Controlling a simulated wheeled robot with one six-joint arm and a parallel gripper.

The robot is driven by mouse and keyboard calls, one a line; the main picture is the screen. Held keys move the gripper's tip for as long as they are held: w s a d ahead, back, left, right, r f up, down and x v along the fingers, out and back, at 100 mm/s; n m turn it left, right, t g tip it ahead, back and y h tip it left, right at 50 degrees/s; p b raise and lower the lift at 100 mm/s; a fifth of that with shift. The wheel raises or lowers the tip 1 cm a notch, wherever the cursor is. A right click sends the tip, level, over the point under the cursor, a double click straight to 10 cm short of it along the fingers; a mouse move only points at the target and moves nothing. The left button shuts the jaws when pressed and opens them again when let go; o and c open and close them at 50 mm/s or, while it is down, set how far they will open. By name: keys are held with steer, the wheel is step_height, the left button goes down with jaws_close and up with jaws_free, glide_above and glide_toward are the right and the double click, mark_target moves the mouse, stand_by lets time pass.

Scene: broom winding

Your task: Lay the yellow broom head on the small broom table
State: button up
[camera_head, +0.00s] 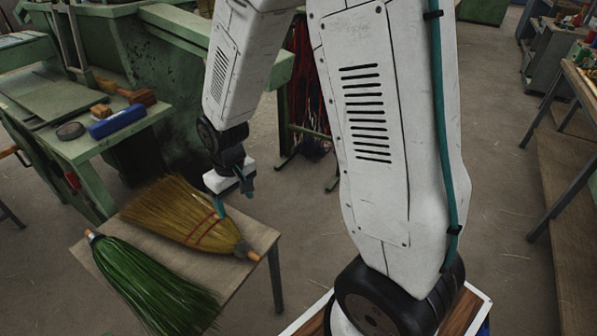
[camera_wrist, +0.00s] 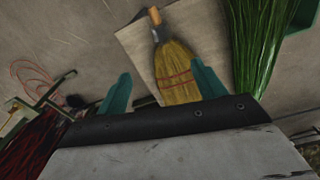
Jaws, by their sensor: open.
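The yellow broom head (camera_head: 180,208) lies flat on the small broom table (camera_head: 236,290), with its bound handle end near the table's right edge and its bristles toward the upper left. It also shows in the wrist view (camera_wrist: 176,72), between my fingers in the picture. My gripper (camera_head: 233,194) is just above the broom head's upper right side, open with nothing held. In the wrist view my gripper's teal fingers (camera_wrist: 160,88) are spread apart. Whether a fingertip touches the bristles I cannot tell.
A green broom head (camera_head: 150,285) lies on the same table's left side, beside the yellow one. A green machine bench (camera_head: 95,150) with a blue block (camera_head: 118,120) stands behind at the left. A rack with red strands (camera_head: 308,85) stands behind my arm.

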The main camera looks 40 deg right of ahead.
steer(key=s+d+r, duration=0.2)
steer(key=s+r, duration=0.6)
steer(key=r, duration=0.6)
steer(key=s+r, duration=0.4)
steer(key=s, duration=0.3)
steer(key=s+r+m, duration=0.1)
steer(key=s+r, duration=0.3)
steer(key=s, duration=0.3)
steer(key=shift+s+d+m+t, duration=0.2)
steer(key=shift+d+m+t, duration=0.1)
steer(key=shift+d, duration=0.1)
